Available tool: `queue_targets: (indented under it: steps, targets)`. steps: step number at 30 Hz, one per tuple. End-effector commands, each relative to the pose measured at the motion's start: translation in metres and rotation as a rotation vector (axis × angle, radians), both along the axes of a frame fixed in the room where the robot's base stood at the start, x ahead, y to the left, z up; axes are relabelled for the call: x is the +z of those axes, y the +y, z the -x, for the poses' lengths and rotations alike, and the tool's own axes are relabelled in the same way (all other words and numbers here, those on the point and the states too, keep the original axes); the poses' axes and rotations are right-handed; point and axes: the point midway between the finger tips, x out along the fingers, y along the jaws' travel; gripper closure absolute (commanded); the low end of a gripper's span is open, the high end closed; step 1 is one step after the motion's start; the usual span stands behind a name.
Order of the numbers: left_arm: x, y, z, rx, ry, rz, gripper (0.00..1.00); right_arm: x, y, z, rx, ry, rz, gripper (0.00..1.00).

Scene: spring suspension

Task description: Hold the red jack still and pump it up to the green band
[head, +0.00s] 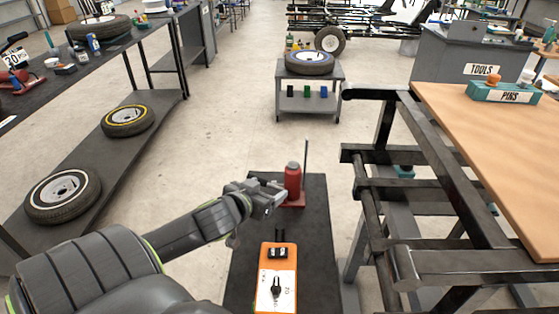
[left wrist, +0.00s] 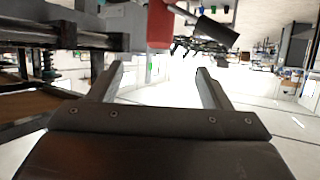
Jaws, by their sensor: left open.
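The red jack (head: 292,184) stands upright on a dark bench (head: 317,230), with a red base and a greyish top. A thin dark rod (head: 306,160) rises beside it on the right. No green band can be made out. My left gripper (head: 272,196) is open, just left of the jack at about its body height. In the left wrist view the jack (left wrist: 160,25) shows ahead, between the lines of the two spread fingers (left wrist: 160,78) and beyond their tips. Nothing is between the fingers. My right gripper is not in view.
A black metal frame (head: 400,190) and a wooden table (head: 490,140) stand to the right. A grey cart with a wheel (head: 310,90) stands behind.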

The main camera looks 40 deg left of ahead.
Motion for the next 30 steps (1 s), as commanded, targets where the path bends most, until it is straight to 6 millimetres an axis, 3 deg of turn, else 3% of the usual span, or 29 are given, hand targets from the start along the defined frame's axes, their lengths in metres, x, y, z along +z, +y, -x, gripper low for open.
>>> queue_targets:
  steps: [11, 24, 30]
  targets:
    - [-0.024, 0.013, -0.056, 0.002, -0.003, 0.003, 0.28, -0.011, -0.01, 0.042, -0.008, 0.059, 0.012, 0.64]
    - [-0.054, 0.029, -0.126, 0.0, -0.001, 0.002, 0.28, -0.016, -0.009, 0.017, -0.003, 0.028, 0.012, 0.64]
    - [-0.063, 0.034, -0.145, -0.001, -0.001, 0.001, 0.28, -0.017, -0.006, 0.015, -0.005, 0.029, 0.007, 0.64]
